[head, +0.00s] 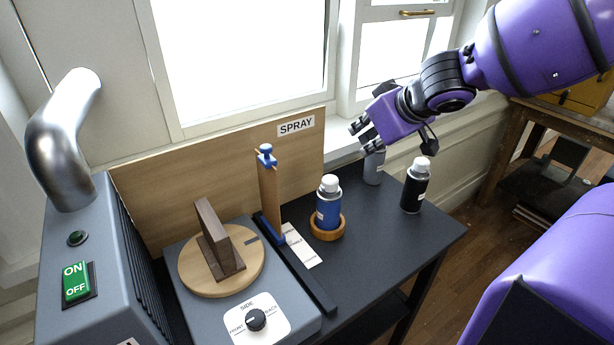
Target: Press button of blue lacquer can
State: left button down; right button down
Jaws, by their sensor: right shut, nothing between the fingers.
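The blue lacquer can (328,211) stands upright in a round wooden ring holder (327,231) on the dark table. Its white top (329,183) faces up. My right gripper (361,134) is shut and empty. It appears up and to the right of the blue can, in front of the window sill and apart from the can. My left gripper is not in view.
A black can (415,189) and a grey can (373,168) stand to the right of the blue can. A wooden panel with blue fittings (269,195) and a turntable (192,274) are to its left. A switch box (97,270) is far left. The table's front right is clear.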

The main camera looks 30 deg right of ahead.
aim_at(331, 177)
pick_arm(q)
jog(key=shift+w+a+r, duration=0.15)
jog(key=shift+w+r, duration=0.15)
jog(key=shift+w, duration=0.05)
pick_arm(e)
jog(key=shift+w+a+r+m+y, duration=0.15)
jog(key=shift+w+a+r+y, duration=0.15)
jog(key=shift+a, duration=0.25)
jog(key=shift+w+a+r+m+y, duration=0.1)
jog(key=shift+a+r+m+y, duration=0.1)
jog(key=shift+a+r, duration=0.25)
jog(key=shift+f, duration=0.15)
